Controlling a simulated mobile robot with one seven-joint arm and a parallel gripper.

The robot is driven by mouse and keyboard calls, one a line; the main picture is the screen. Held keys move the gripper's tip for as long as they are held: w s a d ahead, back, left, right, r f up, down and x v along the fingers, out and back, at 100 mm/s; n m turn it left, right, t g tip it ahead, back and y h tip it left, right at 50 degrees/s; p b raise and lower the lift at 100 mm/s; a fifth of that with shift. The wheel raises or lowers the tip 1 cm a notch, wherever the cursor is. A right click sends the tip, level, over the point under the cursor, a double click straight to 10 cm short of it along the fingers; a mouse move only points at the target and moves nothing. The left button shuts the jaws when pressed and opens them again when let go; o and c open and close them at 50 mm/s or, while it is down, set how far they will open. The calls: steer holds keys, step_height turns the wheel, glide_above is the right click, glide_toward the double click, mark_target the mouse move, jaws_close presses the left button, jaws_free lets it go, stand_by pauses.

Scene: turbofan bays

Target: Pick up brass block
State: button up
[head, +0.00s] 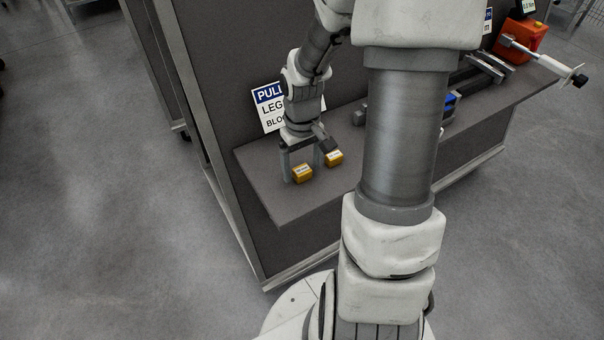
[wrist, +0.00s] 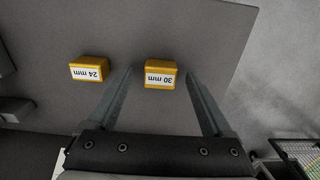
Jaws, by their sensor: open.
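Two brass-yellow blocks sit on the grey shelf (head: 270,195). One block (head: 302,173), labelled "30 mm" in the wrist view (wrist: 161,75), lies between the finger lines of my gripper, just beyond the fingertips in that view. The other block (head: 334,157), labelled "24 mm" in the wrist view (wrist: 89,69), lies outside the fingers. My gripper (head: 303,166) points down at the shelf, open and empty. Its two fingers also show in the wrist view (wrist: 160,82). I cannot tell the exact height of the fingertips over the shelf.
A sign (head: 267,108) starting "PULL" stands behind my gripper, partly hidden. A blue item (head: 450,98) and an orange-red box (head: 521,38) are farther right on the shelf. My arm hides the shelf's middle. The shelf's front left corner is clear.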

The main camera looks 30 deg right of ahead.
jaws_close()
stand_by(0.5)
